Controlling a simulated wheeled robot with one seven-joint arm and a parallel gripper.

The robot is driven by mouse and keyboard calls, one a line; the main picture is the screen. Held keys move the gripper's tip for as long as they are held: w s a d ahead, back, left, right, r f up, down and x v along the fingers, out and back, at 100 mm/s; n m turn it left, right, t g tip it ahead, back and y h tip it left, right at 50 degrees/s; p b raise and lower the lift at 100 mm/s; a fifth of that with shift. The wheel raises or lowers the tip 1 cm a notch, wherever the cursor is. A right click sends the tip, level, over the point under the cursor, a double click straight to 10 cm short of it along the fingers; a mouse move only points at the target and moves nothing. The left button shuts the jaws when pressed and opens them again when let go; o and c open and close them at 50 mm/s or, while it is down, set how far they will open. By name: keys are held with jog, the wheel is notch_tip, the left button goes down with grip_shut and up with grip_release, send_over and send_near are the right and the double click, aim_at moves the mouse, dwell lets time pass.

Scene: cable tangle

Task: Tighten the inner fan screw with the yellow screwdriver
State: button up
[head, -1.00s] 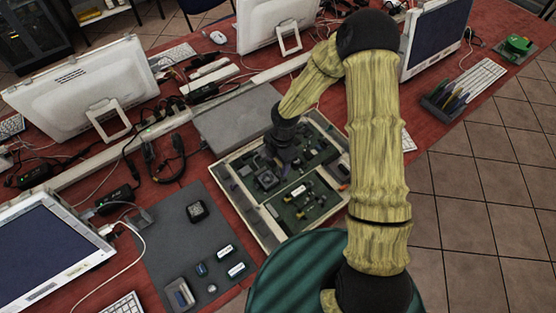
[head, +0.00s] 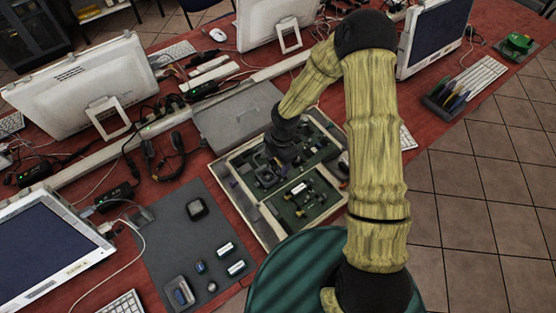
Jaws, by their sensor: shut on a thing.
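An open computer case (head: 262,223) with a pale rim lies on the red table, with green boards and dark parts inside. My gripper (head: 276,160) is dark and points down into the case's upper left part. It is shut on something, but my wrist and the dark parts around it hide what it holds. A dark square part that looks like a fan (head: 266,177) sits just below and left of the gripper, partly covered. I cannot make out its screws, or whether anything touches them. I cannot pick out the yellow screwdriver for certain.
A tool rack (head: 447,100) with several handles stands at the right by a keyboard. A grey mat (head: 165,236) with small boxes lies left of the case. A grey panel (head: 232,118) lies behind it. Monitors, cables and a headset (head: 170,160) crowd the back and left.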

jog(key=shift+f+b, duration=0.3)
jog(key=shift+f, duration=0.2)
dwell(1.1)
jog(key=m+b, duration=0.1)
jog(key=m, duration=0.3)
jog(key=shift+w, duration=0.1)
jog(key=shift+m+t+b, duration=0.3)
jog(key=shift+m, duration=0.7)
jog(key=shift+m+b, duration=0.45)
jog(key=shift+m, duration=0.35)
jog(key=shift+m+t+b, duration=0.4)
jog(key=shift+m+b, duration=0.25)
jog(key=shift+m, duration=1.55)
